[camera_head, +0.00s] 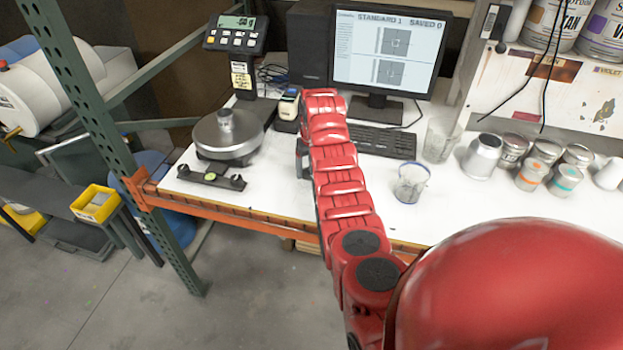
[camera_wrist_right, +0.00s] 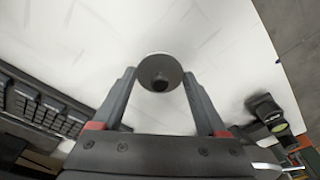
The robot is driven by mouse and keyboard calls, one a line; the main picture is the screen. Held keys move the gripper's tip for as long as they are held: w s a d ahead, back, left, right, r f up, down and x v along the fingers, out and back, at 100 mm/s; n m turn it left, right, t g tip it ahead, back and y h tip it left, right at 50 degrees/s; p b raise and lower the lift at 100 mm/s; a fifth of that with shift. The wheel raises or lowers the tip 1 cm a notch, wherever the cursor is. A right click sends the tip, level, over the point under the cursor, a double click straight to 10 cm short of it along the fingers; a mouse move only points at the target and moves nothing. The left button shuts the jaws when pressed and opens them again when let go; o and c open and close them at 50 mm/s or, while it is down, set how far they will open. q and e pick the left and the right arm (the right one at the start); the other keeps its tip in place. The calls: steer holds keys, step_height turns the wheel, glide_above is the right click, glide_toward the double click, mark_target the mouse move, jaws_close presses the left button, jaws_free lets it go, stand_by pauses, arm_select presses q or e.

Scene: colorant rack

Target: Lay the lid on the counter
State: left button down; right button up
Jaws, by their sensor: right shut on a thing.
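In the wrist view, my right gripper (camera_wrist_right: 159,82) is shut on a small round grey lid (camera_wrist_right: 161,66) with a dark centre, between its two fingertips. The white counter (camera_wrist_right: 95,40) lies behind the lid; I cannot tell how high the lid is above it. In the head view my right arm reaches over the counter (camera_head: 275,190), and the lid is hidden there. My left gripper is not in view.
The keyboard (camera_head: 382,142) is right of my arm, below the monitor (camera_head: 388,50). A round scale (camera_head: 228,148) and a black level-like bar (camera_head: 210,178) are at left.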

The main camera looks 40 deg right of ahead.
steer(key=shift+d, duration=0.3)
steer(key=shift+w, duration=0.1)
steer(key=shift+w+d, duration=0.1)
step_height(320, 180, down, 2)
steer(key=shift+f+p, duration=0.2)
steer(key=shift+p, duration=0.8)
steer(key=shift+f, duration=0.55)
steer(key=shift+f, duration=0.15)
steer(key=o, duration=1.4)
